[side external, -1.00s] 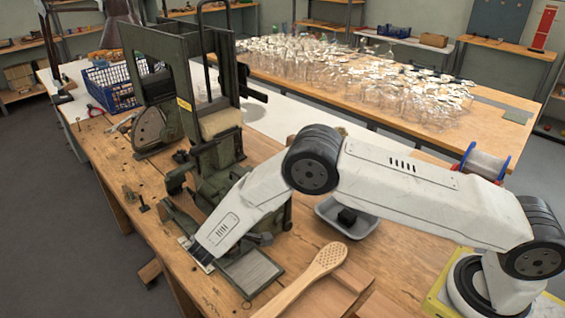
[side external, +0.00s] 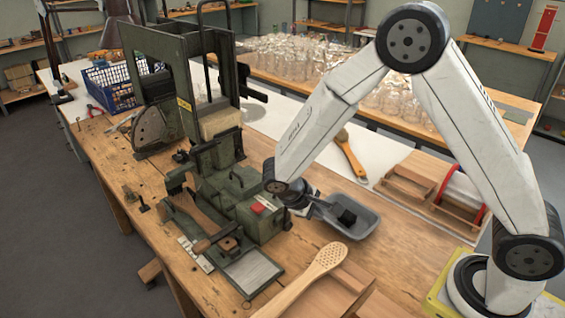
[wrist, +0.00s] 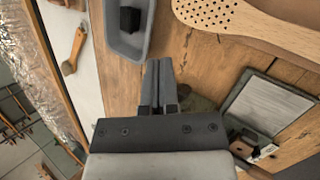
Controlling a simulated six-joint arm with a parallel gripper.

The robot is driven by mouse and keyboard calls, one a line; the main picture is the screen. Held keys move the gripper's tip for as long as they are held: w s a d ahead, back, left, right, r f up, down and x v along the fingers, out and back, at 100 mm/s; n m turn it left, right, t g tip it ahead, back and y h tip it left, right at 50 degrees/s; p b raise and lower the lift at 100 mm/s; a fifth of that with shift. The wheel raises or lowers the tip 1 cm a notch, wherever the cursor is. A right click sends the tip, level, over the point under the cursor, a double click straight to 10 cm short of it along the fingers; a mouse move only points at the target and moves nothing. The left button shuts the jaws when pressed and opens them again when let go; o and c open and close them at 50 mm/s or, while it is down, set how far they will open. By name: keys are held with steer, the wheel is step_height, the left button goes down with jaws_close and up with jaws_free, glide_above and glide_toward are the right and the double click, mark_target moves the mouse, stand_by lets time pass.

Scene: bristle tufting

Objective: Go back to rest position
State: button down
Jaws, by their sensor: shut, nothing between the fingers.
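My gripper (side external: 318,208) is beside the front of the green tufting machine (side external: 262,215), near the left rim of the grey tray. In the wrist view its two fingers (wrist: 158,68) are together with nothing between them. My forearm slopes down to the wrist, and my elbow is high at the top right. The grey tray (side external: 368,232) holds a small black block (side external: 346,217), which also shows in the wrist view (wrist: 130,20).
A perforated wooden paddle (side external: 330,257) lies at the bench front. A wooden brush (side external: 350,155) lies on the white strip behind. A wooden piece (side external: 195,212) rests on the machine's front. A spool on a wooden stand (side external: 462,192) is at right. Glassware (side external: 300,60) covers the rear table.

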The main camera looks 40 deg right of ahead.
steer(key=s+r+m+t+y, duration=0.2)
steer(key=s+r+t+y, duration=0.3)
steer(key=s+r+y, duration=0.1)
steer(key=shift+s+d+r+m+y, duration=0.25)
steer(key=shift+s+r+y, duration=0.2)
steer(key=shift+s, duration=0.8)
